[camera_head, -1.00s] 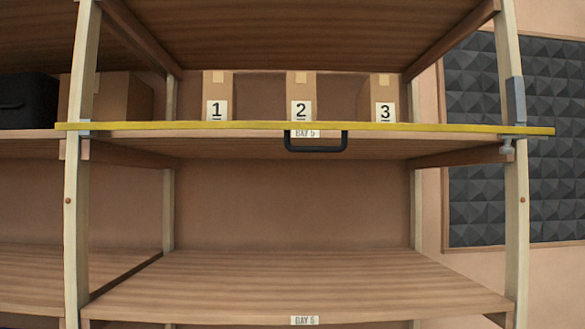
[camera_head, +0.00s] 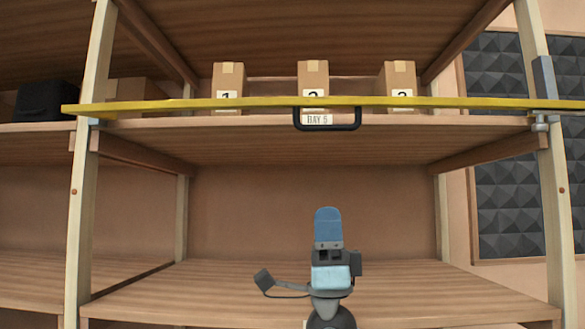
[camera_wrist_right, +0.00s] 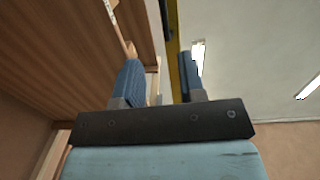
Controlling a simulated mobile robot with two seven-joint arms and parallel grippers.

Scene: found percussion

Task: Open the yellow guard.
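The yellow guard (camera_head: 230,104) is a long bar lying level across the front of the bay, from the left post to past the right post. A black handle (camera_head: 328,128) hangs from its middle. My right gripper (camera_head: 327,214), with blue fingers, is upright below the handle, apart from it. The head view shows its fingers overlapping. In the right wrist view my right gripper (camera_wrist_right: 160,72) has its two fingers apart and nothing between them. A strip of the yellow guard (camera_wrist_right: 173,60) shows beyond the fingers. My left gripper is not in view.
Several cardboard boxes stand behind the guard, the middle one (camera_head: 312,75) above the handle. A grey bracket (camera_head: 543,76) is on the right post. A shelf board (camera_head: 250,143) runs just below the guard. The lower bay is empty. A black case (camera_head: 47,100) sits at left.

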